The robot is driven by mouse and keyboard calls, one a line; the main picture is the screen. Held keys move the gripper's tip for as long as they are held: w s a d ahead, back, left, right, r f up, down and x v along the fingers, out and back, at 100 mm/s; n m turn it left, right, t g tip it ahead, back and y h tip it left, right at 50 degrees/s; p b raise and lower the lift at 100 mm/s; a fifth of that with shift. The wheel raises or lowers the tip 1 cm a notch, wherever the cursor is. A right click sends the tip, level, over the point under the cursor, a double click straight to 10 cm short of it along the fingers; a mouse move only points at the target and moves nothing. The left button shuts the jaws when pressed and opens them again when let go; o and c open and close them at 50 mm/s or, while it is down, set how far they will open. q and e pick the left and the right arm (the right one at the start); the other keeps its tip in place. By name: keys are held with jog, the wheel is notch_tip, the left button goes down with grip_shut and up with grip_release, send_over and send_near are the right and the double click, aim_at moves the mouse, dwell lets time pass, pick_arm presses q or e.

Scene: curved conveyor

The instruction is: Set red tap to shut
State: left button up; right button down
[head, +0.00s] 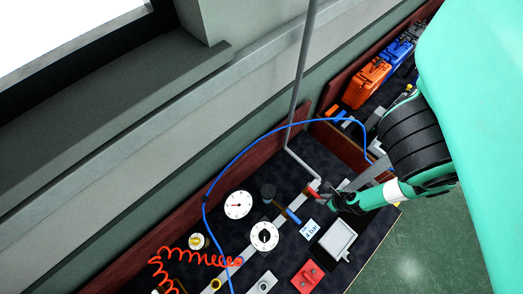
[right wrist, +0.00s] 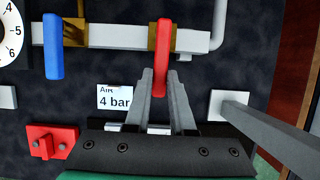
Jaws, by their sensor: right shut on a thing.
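The red tap (right wrist: 162,45) has a long lever handle. In the right wrist view it stands upright in the picture, crosswise to the grey pipe (right wrist: 120,37). In the head view the red tap (head: 314,193) shows small beside my right gripper (head: 326,199). In the right wrist view my right gripper (right wrist: 160,88) is shut on the lower end of the red lever, its fingers hiding part of that end. My left gripper is in neither view.
A blue lever (right wrist: 53,46) sits left on the same pipe, near a "4 bar" label (right wrist: 115,101) and a red block (right wrist: 52,141). A blue hose (head: 240,157) arches over the dark panel. Gauges (head: 238,204) and a coiled orange hose (head: 190,252) lie farther left.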

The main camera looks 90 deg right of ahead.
jog(key=shift+n, duration=0.3)
jog(key=c, duration=0.8)
grip_release()
jog(key=shift+d, duration=0.1)
jog(key=shift+o, duration=0.2)
jog(key=p+v, duration=0.5)
jog(key=v, duration=0.6)
jog(key=shift+s+r+p, duration=0.25)
jog(key=shift+r+p, duration=0.05)
jog(key=shift+p, duration=0.1)
jog(key=shift+w, duration=0.1)
